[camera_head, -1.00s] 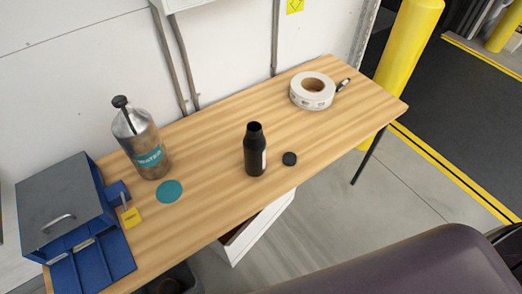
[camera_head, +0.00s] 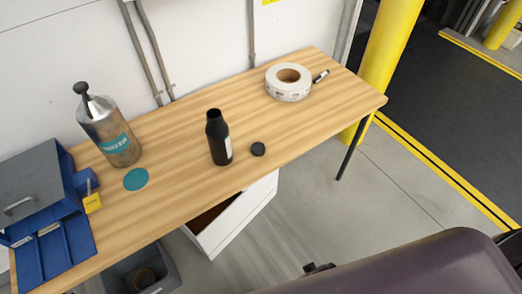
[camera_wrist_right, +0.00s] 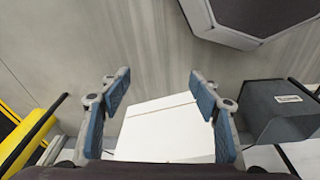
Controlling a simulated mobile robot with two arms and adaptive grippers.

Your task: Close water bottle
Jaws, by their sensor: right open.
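An open black water bottle (camera_head: 219,139) with a pale label stands upright on the wooden table (camera_head: 296,126), its dark mouth showing at the top. A small round black cap (camera_head: 258,149) lies on the table just right of the bottle, apart from it. In the right wrist view my right gripper (camera_wrist_right: 159,80) has its two blue-padded fingers spread wide with nothing between them. It is over the floor and a white box-like thing; neither bottle nor cap shows there. My left gripper is in neither view.
A metal flask (camera_head: 110,134) and a teal disc (camera_head: 136,179) are left of the bottle. A blue organizer (camera_head: 66,243) fills the table's left end. A tape roll (camera_head: 289,83) lies behind right. A grey bin (camera_head: 112,281) and white box (camera_head: 238,219) stand below.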

